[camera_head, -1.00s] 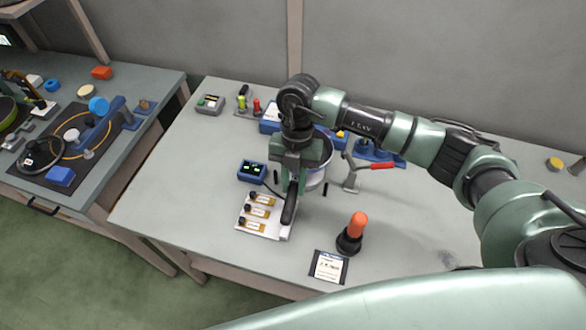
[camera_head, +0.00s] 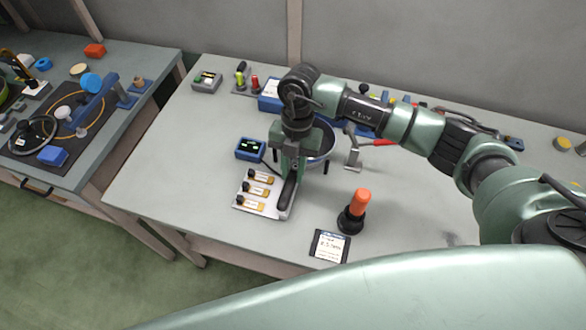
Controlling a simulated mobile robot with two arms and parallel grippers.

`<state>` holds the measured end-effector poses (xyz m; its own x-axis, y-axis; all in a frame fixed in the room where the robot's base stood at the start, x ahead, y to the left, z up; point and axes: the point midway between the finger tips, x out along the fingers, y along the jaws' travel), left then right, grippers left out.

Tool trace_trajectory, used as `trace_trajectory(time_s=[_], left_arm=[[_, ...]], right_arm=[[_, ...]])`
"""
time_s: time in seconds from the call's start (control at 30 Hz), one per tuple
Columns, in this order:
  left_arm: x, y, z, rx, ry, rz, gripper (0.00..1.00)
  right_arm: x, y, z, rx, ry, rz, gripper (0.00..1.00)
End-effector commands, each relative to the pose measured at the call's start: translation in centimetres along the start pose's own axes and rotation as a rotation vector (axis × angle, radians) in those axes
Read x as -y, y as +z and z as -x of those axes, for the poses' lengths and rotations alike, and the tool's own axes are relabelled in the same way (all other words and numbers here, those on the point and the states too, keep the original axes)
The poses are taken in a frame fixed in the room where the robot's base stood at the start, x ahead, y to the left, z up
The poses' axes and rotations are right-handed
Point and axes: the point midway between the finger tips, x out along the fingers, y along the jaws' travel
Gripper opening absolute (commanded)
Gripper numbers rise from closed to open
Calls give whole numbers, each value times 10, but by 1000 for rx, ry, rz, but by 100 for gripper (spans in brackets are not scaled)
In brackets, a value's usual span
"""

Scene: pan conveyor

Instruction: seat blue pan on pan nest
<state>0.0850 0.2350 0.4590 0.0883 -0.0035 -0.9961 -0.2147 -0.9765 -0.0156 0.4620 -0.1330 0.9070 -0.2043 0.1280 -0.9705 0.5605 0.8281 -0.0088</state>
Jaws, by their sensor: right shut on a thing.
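My right gripper (camera_head: 291,163) points down over the middle of the bench. It is shut on the black handle (camera_head: 288,191) of a pan. The pan's bowl (camera_head: 322,142) shows a pale rim and a bluish inside behind the gripper, which hides much of it. Short black posts (camera_head: 326,166) stand beside the bowl; they may belong to the pan nest, most of which is hidden. I cannot tell whether the pan rests on it or hangs just above. My left gripper is not in view.
A white plate with several labelled parts (camera_head: 243,207) lies under the handle's near end. A blue display box (camera_head: 251,149) is left of the gripper.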

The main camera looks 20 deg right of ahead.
Motion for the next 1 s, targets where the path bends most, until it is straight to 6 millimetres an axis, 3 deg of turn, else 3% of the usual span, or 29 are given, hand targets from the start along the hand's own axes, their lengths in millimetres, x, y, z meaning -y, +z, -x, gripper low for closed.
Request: trace_trajectory(time_s=[0.5, 1.0], left_arm=[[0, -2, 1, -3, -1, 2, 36], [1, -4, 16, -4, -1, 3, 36]], right_arm=[[0, -1, 0, 1, -3, 0, 0], [1, -2, 13, 78, -49, -12, 0]])
